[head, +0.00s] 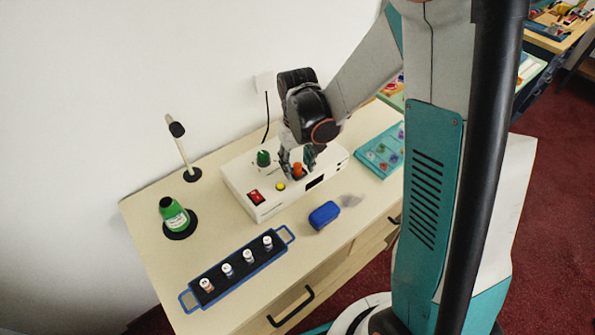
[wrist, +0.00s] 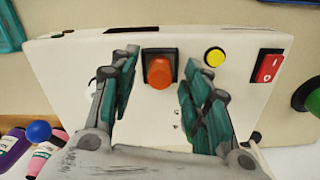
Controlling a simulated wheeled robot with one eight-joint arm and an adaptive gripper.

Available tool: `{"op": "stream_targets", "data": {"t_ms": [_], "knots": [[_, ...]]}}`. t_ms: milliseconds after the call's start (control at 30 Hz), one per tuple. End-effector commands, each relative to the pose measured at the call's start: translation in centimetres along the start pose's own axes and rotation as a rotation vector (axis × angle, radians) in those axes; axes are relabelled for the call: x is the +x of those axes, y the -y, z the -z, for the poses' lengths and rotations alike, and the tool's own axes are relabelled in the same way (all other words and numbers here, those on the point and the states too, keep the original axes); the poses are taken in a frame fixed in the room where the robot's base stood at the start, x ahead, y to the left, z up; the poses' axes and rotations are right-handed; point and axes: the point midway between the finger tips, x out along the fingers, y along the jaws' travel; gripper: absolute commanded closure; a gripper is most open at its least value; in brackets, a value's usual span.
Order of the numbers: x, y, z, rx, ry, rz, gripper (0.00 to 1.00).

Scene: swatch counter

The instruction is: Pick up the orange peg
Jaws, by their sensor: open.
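The orange peg (head: 297,170) stands upright in a black square socket on the top of a white box (head: 236,181). In the wrist view the peg (wrist: 159,73) shows between the two fingers, with the socket around it. My gripper (head: 301,160) is over the box at the peg, pointing down. In the wrist view its fingers (wrist: 160,75) are apart, one on each side of the peg, with visible gaps. It holds nothing. In the head view the fingers partly hide the peg's surroundings.
On the box are a green knob (head: 263,158), a yellow button (head: 281,187) and a red switch (head: 255,197). A blue case (head: 324,215) and a tray (head: 215,293) of vials lie in front. A green bottle (head: 174,215) stands left, a teal case (head: 381,152) right.

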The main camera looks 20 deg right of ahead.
Motion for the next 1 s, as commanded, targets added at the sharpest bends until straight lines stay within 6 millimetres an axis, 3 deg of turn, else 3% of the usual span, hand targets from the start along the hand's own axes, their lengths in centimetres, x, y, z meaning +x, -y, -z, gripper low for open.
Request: {"op": "stream_targets", "data": {"t_ms": [167, 367, 767, 1000], "knots": [[0.0, 0.0, 0.0, 0.000, 0.000, 0.000, 0.56], [0.0, 0.0, 0.0, 0.000, 0.000, 0.000, 0.94], [-0.1, 0.0, 0.0, 0.000, 0.000, 0.000, 0.94], [-1.7, 0.0, 0.0, 0.000, 0.000, 0.000, 0.95]]}}
